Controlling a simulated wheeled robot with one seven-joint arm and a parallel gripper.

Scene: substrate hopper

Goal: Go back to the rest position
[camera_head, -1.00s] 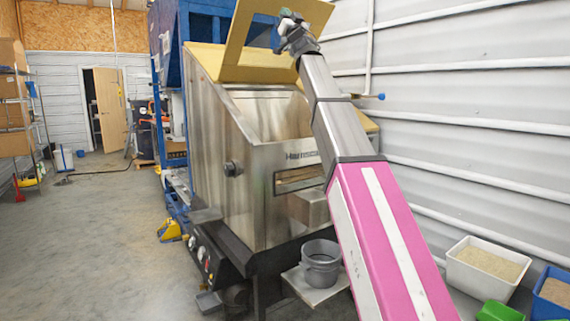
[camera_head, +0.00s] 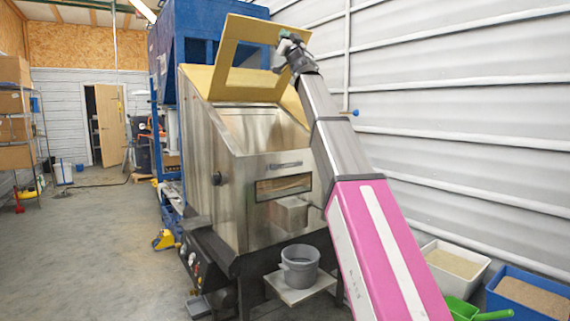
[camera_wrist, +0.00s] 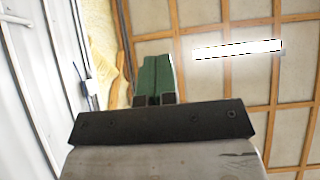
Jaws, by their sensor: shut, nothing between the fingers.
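My gripper (camera_head: 283,51) is at the top of my raised arm, close to the raised yellow lid (camera_head: 225,65) of the steel hopper (camera_head: 226,175). I cannot tell from the head view whether it touches the lid. In the wrist view my gripper (camera_wrist: 155,88) points up toward the ceiling, its green fingers together with nothing between them. The hopper's top is open, and its inside shows only in part.
A grey bucket (camera_head: 299,268) stands on a small shelf (camera_head: 312,292) at the hopper's front. At the lower right are a white bin (camera_head: 478,275), a blue bin (camera_head: 493,299) and a green scoop (camera_head: 462,308). A ribbed wall (camera_head: 460,130) runs along the right. Floor at left is open.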

